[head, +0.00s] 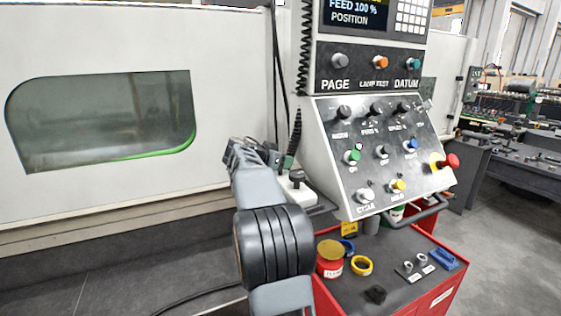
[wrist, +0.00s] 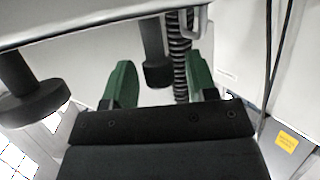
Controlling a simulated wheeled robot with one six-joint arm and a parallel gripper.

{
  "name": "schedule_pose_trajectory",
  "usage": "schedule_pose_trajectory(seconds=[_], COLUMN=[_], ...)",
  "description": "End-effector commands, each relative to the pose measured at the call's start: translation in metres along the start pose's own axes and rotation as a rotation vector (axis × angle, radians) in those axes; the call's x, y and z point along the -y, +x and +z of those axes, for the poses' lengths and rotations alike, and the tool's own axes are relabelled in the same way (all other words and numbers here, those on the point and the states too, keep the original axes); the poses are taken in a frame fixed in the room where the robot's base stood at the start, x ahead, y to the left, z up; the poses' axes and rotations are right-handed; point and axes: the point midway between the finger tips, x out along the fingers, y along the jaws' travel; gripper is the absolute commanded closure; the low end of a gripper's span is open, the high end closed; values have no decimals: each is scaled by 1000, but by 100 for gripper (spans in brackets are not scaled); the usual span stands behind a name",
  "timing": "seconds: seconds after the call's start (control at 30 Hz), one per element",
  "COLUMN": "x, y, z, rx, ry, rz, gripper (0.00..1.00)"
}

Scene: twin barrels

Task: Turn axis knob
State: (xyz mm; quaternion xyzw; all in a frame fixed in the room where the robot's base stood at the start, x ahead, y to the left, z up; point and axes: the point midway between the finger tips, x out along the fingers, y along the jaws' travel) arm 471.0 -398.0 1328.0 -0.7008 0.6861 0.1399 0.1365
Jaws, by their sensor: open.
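A white pendant box (head: 312,196) stands left of the sloped control panel. A black mushroom-shaped knob (head: 297,177) rises from it and appears large at left in the wrist view (wrist: 32,97). A slimmer dark knob (wrist: 157,73), which looks like the axis knob, shows in the wrist view; its label is not visible. My gripper (head: 287,161) is at the box's far left side in the head view. Its green fingers (wrist: 160,82) are open, one on each side of the slim knob, with visible gaps. The slim knob is hidden in the head view.
The control panel (head: 350,178) with several knobs, buttons and a red emergency stop (head: 449,161) is close on the right. A coiled cable (wrist: 180,50) runs behind the slim knob. A red tool cart (head: 435,297) with loose items stands below.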

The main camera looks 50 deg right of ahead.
Motion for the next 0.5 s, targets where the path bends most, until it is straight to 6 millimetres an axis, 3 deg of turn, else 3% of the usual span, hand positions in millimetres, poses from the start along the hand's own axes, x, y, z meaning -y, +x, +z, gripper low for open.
schedule_pose_trajectory(seconds=[0.27,0.5], x=[0,1], y=[-7,-49], z=[1,3], rx=[-2,-2], ry=[1,2], rz=[-1,-5], gripper=[48,48])
